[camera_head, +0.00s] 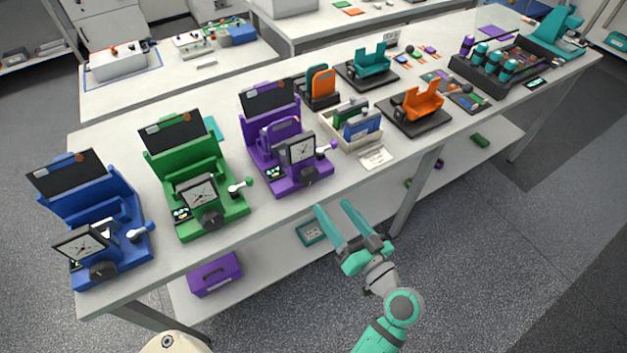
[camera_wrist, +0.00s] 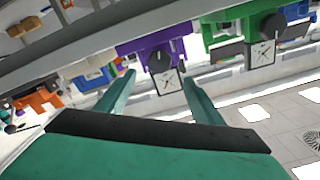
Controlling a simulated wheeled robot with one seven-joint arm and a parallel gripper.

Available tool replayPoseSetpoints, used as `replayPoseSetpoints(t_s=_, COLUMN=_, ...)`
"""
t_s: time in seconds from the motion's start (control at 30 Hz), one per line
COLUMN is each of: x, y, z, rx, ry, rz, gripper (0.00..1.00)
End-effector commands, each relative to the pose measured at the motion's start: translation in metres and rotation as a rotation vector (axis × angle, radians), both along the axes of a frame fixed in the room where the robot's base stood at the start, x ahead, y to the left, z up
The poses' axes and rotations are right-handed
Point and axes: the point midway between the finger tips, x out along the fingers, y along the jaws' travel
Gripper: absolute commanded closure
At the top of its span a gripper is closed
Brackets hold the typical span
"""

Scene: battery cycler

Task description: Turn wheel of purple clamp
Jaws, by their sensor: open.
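The purple clamp (camera_head: 276,139) stands on the long bench, right of the green one. My gripper (camera_head: 332,206) is open and empty, in front of the bench edge, below and right of the clamp in the head view. It is apart from the wheel.
A green clamp (camera_head: 185,165) and a blue clamp (camera_head: 85,205) stand to the left. A cream box (camera_head: 352,135) with upright items is close right of the purple clamp. The bench's lower shelf holds a purple case (camera_head: 215,274). Floor in front is clear.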

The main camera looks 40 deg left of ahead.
Motion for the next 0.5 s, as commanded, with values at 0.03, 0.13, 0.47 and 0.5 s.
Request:
replayPoseSetpoints(t_s=0.03, x=-0.0001, y=0.0007, z=0.0003, rx=-0.031, ry=-0.077, rz=0.001, gripper=0.39)
replayPoseSetpoints(t_s=0.13, x=0.0000, y=0.0011, z=0.0004, rx=-0.094, ry=-0.227, rz=0.001, gripper=0.39)
replayPoseSetpoints(t_s=0.47, x=0.0014, y=0.0055, z=0.0006, rx=-0.178, ry=-0.429, rz=0.002, gripper=0.39)
replayPoseSetpoints(t_s=0.5, x=0.0024, y=0.0084, z=0.0005, rx=-0.178, ry=-0.430, rz=0.003, gripper=0.39)
